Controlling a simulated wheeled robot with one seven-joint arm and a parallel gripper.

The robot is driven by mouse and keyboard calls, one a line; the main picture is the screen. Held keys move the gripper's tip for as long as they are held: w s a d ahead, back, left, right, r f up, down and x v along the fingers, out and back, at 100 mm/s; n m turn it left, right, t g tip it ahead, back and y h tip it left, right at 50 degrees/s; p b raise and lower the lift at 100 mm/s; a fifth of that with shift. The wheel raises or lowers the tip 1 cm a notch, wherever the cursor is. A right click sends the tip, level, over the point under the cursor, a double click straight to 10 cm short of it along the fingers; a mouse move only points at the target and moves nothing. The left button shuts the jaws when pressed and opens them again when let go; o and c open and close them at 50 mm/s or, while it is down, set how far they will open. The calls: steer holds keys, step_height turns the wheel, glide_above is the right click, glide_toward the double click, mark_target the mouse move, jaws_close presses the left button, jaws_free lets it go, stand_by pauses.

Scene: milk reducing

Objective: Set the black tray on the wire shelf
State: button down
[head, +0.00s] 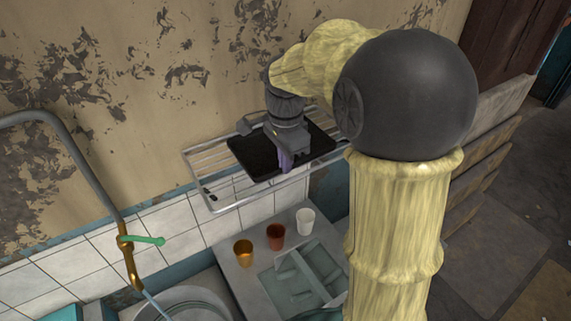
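The black tray (253,157) is a flat dark rectangle over the wire shelf (212,184), towards its right part. It looks roughly level. I cannot tell whether it rests fully on the wires or is slightly above them. My gripper (286,165) points down at the tray's near edge, with its purple-grey fingertips overlapping that edge. The far finger is hidden, so I cannot see whether the fingers are closed on the tray. My arm hides the shelf's right end.
Below the shelf, an orange cup (243,252), a brown cup (276,237) and a white cup (306,221) stand on a counter beside a glassy divided container (300,283). A curved pipe (84,167) stands at left above a round basin (185,303).

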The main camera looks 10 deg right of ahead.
steer(key=shift+f, duration=0.85)
steer(key=shift+f, duration=0.15)
steer(key=c, duration=1.7)
jaws_free()
step_height(320, 180, up, 12)
steer(key=shift+r+b, duration=0.2)
steer(key=shift+b, duration=0.65)
